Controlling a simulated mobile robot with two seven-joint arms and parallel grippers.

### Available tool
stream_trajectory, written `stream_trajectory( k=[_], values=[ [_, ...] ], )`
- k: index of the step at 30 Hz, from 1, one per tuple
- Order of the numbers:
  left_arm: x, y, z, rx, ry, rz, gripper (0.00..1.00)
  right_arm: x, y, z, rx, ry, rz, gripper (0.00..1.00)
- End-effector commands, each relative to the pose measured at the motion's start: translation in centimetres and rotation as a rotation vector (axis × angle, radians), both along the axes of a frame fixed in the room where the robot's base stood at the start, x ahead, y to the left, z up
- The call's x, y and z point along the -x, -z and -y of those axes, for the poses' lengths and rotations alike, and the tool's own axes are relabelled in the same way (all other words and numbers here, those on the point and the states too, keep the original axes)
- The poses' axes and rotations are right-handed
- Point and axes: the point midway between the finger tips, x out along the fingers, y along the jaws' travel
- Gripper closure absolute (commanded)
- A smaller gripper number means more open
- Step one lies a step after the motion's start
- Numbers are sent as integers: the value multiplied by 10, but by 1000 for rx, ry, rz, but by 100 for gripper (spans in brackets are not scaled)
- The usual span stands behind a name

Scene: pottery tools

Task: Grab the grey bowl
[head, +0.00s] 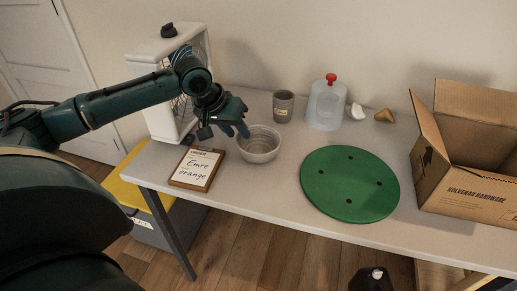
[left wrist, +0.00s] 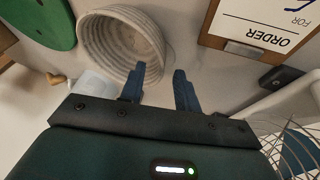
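The grey bowl (head: 259,145), ribbed and round, stands upright on the table, left of the green disc. In the left wrist view the bowl (left wrist: 110,45) shows at the top left with its inside in view. My left gripper (head: 235,131) is at the bowl's upper left rim. In the left wrist view its two blue fingers (left wrist: 159,78) are apart, with nothing gripped. One finger overlaps the bowl's near side and the other is just outside its rim. I cannot tell whether either touches.
An order sign (head: 196,168) lies just left of the bowl. A grey cup (head: 283,106) and a clear container (head: 325,106) with a red top stand behind. The green disc (head: 350,201) and a cardboard box (head: 469,170) are right. A white-framed unit (head: 160,110) stands behind my arm.

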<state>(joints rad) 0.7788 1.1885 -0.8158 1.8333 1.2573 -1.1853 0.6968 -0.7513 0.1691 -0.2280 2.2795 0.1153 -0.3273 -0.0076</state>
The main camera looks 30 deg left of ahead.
Motion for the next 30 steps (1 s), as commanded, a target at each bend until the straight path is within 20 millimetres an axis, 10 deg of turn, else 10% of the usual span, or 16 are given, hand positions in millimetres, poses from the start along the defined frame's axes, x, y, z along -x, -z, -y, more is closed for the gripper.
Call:
stream_trajectory(
  k=[11,23,30],
  values=[
    [-10,22,5,0,1,1,68,5,-1,3,2,5,9,64],
    [-9,22,5,0,1,1,99,4,-1,2,3,4,13,64],
    [-9,22,5,0,1,0,100,3,-1,2,2,3,13,64]
  ],
)
